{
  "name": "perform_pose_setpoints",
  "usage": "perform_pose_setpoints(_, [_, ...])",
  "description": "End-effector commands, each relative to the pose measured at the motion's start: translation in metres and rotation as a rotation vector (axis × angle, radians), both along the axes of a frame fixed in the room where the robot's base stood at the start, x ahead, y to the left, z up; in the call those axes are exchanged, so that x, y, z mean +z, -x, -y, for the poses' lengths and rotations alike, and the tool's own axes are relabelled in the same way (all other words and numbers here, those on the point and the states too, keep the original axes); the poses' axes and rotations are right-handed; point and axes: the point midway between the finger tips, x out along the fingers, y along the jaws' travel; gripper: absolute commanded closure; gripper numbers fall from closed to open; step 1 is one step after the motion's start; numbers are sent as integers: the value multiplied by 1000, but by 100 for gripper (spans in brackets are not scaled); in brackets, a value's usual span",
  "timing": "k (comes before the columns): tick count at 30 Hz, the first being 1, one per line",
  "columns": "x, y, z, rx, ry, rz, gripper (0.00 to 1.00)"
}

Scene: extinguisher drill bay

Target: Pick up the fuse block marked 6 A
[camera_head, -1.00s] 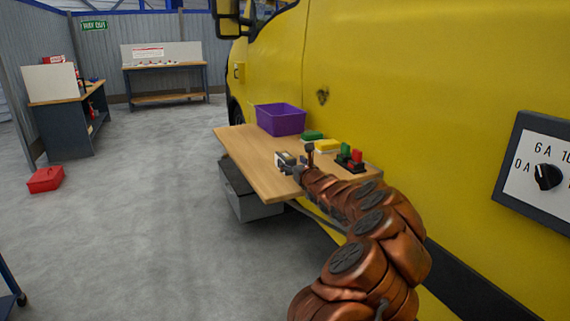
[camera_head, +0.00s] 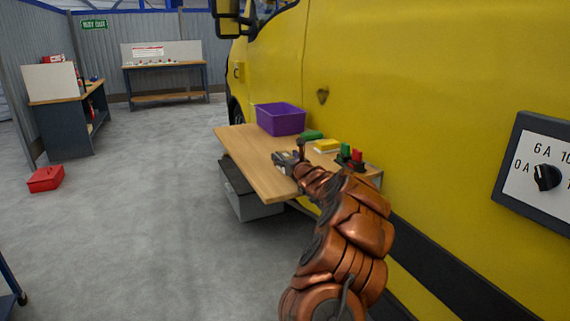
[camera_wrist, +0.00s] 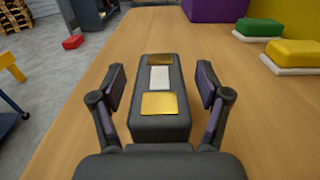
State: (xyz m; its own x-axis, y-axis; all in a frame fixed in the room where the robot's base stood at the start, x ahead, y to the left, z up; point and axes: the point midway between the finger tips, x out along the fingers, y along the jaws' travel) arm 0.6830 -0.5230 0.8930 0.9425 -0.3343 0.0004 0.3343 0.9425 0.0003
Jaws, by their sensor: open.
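A dark grey block (camera_wrist: 160,119) with two gold plates and a blank-looking pale label between them lies on the wooden worktop (camera_wrist: 105,68). I cannot read any rating on it. My gripper (camera_wrist: 161,84) is open, with one finger on each side of the block and a visible gap on both sides. In the head view my gripper (camera_head: 290,159) is low over the worktop's near part, and the block is largely hidden there. A green block (camera_wrist: 259,27) and a yellow block (camera_wrist: 294,56), each on a white base, stand to the right. No rating shows on them.
A purple bin (camera_head: 281,119) stands at the worktop's far end. A black holder with red and green parts (camera_head: 351,158) is right of my gripper, close to the yellow vehicle side (camera_head: 420,120). A dial panel (camera_head: 545,170) marked 0 A and 6 A is at right.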

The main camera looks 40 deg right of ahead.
Motion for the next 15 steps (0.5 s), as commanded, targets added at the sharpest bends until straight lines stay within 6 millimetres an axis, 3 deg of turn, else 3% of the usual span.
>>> perform_pose_setpoints(3, [0, 0, 0, 0, 0, 0, 26])
perform_pose_setpoints(15, [0, 0, 0, 0, 0, 0, 68])
